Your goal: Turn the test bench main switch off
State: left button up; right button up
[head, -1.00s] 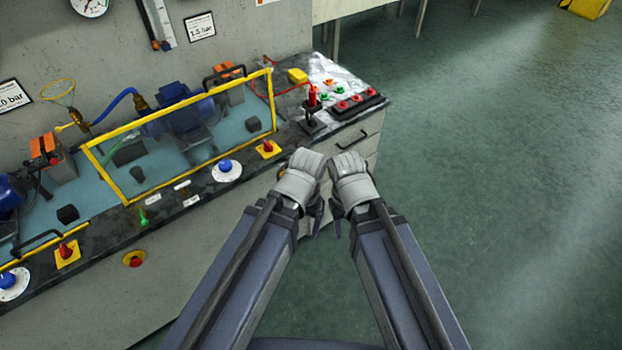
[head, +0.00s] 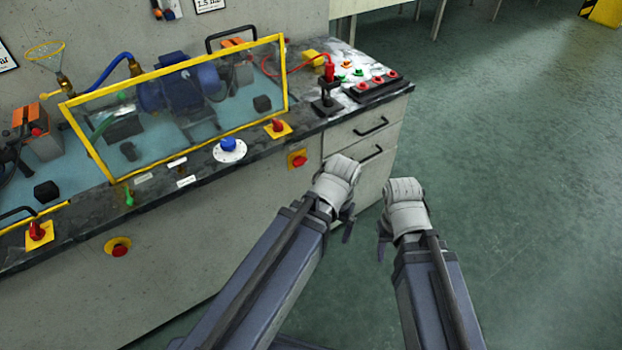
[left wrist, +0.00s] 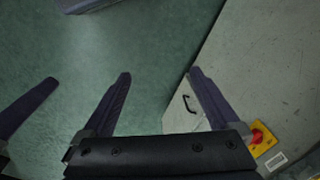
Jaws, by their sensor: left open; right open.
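Red knobs on yellow plates show on the bench. One switch (head: 277,127) sits on the bench top in front of the yellow-framed guard. Another switch (head: 298,159) is on the front panel below it. Further left, another is on the front panel (head: 118,248) and another on the top (head: 39,233). I cannot tell which is the main switch. A red knob on a yellow plate (left wrist: 260,138) shows at right in the left wrist view. My left gripper (head: 346,212) is open and empty, in front of the bench and apart from it. My right gripper (head: 386,228) is open and empty, to its right.
The bench top carries a blue dial (head: 230,151), a green lever (head: 128,197), the framed guard (head: 190,75), and a black socket block (head: 375,86) at the right end. Drawers with black handles (head: 371,127) are below. Green floor (head: 500,170) to the right is clear.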

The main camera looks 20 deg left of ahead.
pick_arm(q)
jog(key=w+a+f+m+t+y+b, duration=0.1)
jog(key=w+a+f+b, duration=0.15)
jog(key=f+b, duration=0.55)
jog(key=w+a+f+m+y+b, duration=0.15)
jog(key=a+f+b, duration=0.25)
jog(key=f+b, duration=0.4)
jog(key=w+a+f+t+y+b, duration=0.1)
jog(key=w+a+f+b, duration=0.2)
jog(key=f+b, duration=0.45)
jog(key=w+a+r+m+t+y+b, duration=0.2)
jog(key=w+a+r+m+t+y, duration=0.2)
jog(key=w+r+m+y, duration=0.45)
jog(key=w+d+r+m+t, duration=0.2)
jog(key=r+m, duration=0.2)
jog(key=m, duration=0.2)
jog(key=w+d+r+m+t+y, duration=0.1)
jog(key=w+d+r+m+t, duration=0.1)
jog(key=r+m, duration=0.3)
jog(key=shift+w+m+t+y, duration=0.15)
jog(key=shift+m+t+y, duration=0.15)
jog(key=shift+m+t, duration=0.3)
jog(key=shift+a+r, duration=0.1)
